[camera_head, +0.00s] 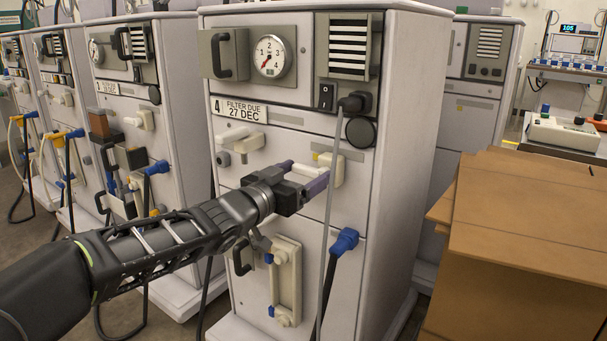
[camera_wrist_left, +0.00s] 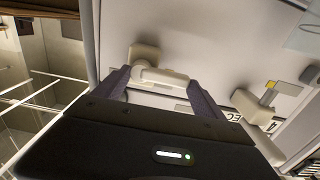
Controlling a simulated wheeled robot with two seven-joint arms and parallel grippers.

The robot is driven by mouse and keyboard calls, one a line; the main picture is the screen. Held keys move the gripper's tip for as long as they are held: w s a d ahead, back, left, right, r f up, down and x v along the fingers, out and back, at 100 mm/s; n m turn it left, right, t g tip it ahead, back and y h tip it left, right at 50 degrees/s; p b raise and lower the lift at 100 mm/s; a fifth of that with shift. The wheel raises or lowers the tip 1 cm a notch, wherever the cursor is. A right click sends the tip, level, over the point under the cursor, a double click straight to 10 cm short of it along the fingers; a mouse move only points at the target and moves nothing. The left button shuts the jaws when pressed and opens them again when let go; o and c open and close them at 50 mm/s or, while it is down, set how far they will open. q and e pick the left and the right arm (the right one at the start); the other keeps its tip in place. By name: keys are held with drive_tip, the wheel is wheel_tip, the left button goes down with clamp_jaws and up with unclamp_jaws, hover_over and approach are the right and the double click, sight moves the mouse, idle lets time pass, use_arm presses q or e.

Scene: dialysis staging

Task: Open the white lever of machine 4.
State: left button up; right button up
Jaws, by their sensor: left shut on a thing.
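Machine 4 (camera_head: 290,108) stands in the middle of the head view, with a "4 FILTER DUE 27 DEC" label (camera_head: 241,109). Its white lever (camera_head: 331,165) is on the right of the front panel, below the label's height. My left gripper (camera_head: 306,176) reaches it from the left and partly covers it. In the left wrist view the lever (camera_wrist_left: 160,75) lies between the purple fingers of my left gripper (camera_wrist_left: 158,92), which are shut on it. How far the lever is turned is hard to tell. My right gripper is not in view.
Another pale lever fitting (camera_head: 242,144) is on machine 4's left side. A grey cable (camera_head: 333,205) hangs close to the right of my gripper. A blue-ended hose (camera_head: 344,243) is below. Cardboard boxes (camera_head: 530,210) stand at right, more machines (camera_head: 125,85) at left.

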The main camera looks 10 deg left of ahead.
use_arm(q)
drive_tip(key=c, duration=1.1)
